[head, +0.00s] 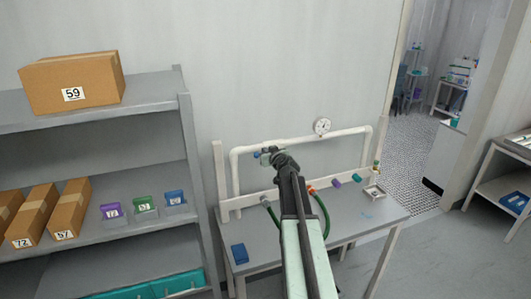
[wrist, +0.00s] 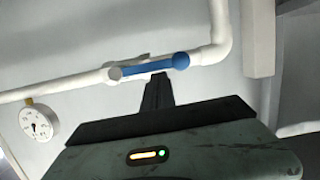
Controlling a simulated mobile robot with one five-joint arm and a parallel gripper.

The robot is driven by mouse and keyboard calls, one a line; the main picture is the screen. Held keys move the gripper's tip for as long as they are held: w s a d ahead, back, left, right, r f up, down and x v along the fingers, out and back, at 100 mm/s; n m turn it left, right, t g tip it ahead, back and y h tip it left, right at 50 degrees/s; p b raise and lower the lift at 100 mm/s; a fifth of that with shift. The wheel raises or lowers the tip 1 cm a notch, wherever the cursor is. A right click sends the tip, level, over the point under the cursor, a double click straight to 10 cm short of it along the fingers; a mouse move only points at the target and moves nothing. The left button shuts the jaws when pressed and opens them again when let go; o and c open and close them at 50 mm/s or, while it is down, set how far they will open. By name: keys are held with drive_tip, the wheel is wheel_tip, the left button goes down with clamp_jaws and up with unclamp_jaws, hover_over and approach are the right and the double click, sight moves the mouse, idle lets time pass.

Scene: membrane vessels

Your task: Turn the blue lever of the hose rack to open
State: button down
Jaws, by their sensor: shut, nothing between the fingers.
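The blue lever (wrist: 155,67) shows in the wrist view, on the white pipe (wrist: 75,88). It lies nearly along the pipe, with a round pale hub at its left end. In the head view only a small blue part (head: 257,154) shows; my gripper and wrist hide most of the rest. My gripper (wrist: 158,78) is shut and empty. Its tip is just below the lever's middle in the wrist view; I cannot tell if they touch. In the head view my gripper (head: 272,154) is at the pipe's upper run, left of the gauge.
A round gauge (head: 322,126) sits on the pipe; it also shows in the wrist view (wrist: 39,121). The rack's lower rail has coloured fittings and green hoses (head: 323,215). A blue box (head: 239,253) is on the grey table (head: 365,222). A shelf unit (head: 187,150) stands close on the left.

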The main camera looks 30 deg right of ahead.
idle(0.3)
drive_tip(key=s+a+r+p, duration=0.2)
drive_tip(key=s+r+p, duration=0.4)
drive_tip(key=s, duration=0.3)
drive_tip(key=shift+s+r, duration=0.25)
drive_tip(key=shift+a, duration=0.1)
